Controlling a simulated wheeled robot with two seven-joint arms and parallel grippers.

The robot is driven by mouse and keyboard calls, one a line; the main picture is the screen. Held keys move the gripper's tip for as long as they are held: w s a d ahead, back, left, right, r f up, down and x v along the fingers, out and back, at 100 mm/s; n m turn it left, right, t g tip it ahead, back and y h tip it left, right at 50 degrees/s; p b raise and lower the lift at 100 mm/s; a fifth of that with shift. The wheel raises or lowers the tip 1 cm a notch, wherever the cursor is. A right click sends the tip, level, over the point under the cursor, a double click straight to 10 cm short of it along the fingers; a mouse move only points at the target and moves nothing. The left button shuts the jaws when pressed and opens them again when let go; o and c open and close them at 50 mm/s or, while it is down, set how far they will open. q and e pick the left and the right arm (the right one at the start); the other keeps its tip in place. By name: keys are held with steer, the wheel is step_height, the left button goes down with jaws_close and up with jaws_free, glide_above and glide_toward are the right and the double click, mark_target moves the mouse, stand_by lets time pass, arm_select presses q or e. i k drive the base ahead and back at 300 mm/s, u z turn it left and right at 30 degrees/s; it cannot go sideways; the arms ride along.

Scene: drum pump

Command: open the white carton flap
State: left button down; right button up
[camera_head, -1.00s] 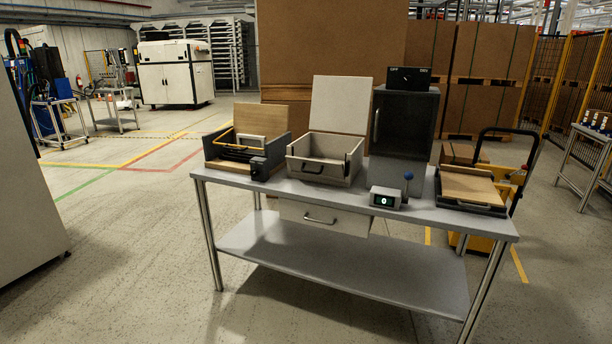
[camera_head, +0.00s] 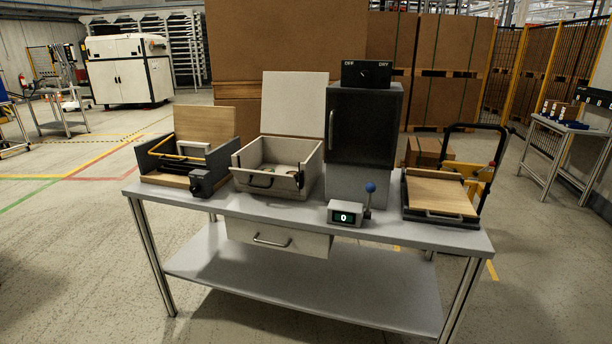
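A white box (camera_head: 262,183) stands on the table, left of the middle, with a dark handle on its front. Its white flap (camera_head: 294,104) stands up at the back, so the top of the box is open. Small objects, too small to name, lie inside. A small dark latch shows at its front right corner. Neither of my grippers is in view.
On the grey table (camera_head: 390,233) stand a wooden-lidded box (camera_head: 205,124) at left, a dark cabinet (camera_head: 364,125), a small counter reading 0 (camera_head: 344,214) with a blue-knobbed lever, and a wood-topped tray (camera_head: 440,194) at right. A drawer (camera_head: 275,237) hangs below. Floor in front is clear.

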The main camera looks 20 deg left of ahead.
mark_target(256, 178)
steer(key=z, duration=0.05)
steer(key=i, duration=0.9)
steer(key=u, duration=0.25)
